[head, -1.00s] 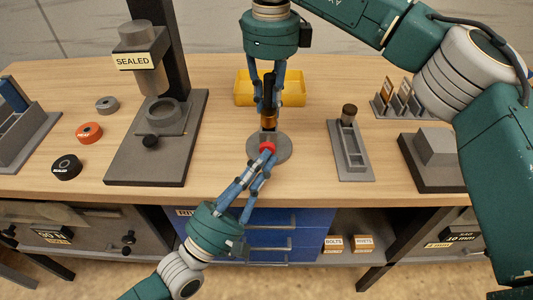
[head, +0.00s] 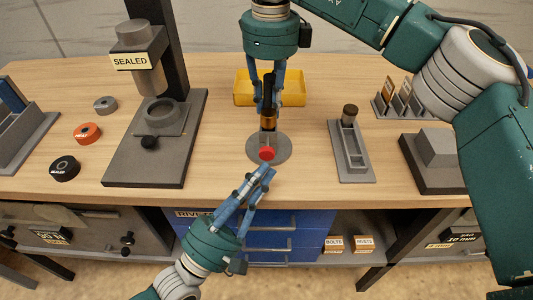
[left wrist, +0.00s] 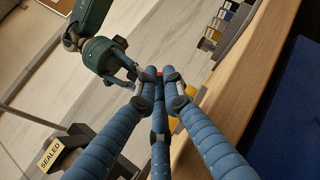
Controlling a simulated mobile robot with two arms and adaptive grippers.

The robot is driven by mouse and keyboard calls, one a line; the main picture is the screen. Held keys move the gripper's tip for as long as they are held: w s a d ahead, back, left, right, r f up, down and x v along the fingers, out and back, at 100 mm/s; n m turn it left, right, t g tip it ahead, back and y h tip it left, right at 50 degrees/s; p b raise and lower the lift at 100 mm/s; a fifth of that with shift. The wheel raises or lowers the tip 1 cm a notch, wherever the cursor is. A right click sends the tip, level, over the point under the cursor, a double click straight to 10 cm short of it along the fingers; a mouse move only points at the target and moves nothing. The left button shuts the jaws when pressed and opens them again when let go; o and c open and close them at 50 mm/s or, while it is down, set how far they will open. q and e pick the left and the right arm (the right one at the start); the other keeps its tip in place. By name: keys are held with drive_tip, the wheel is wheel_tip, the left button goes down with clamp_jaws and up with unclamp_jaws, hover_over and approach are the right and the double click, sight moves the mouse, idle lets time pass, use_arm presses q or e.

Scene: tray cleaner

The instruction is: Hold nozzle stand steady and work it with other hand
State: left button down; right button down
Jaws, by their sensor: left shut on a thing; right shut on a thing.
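The nozzle stand has a round grey base (head: 252,150) on the bench and an upright dark post with an orange-brown band (head: 268,120). A red knob (head: 267,153) sits at its front. My right gripper (head: 268,105) comes down from above, with its fingers closed around the post's upper part. My left gripper (head: 267,170) reaches up from the front edge with its fingers close together at the red knob. In the left wrist view, a bit of red (left wrist: 159,73) shows between the fingertips; the exact contact is hidden.
A yellow bin (head: 242,88) stands behind the stand. The press marked SEALED (head: 130,62) is left, with several round pucks (head: 88,133) beyond it. A grey slotted holder (head: 355,165) and a grey block (head: 436,150) stand right. Bench around the base is clear.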

use_arm(q)
drive_tip(key=shift+s+a+r, duration=0.1)
drive_tip(key=shift+s, duration=1.95)
use_arm(e)
drive_tip(key=c, duration=1.5)
unclamp_jaws()
drive_tip(key=shift+o, duration=0.2)
drive_tip(key=shift+r, duration=0.15)
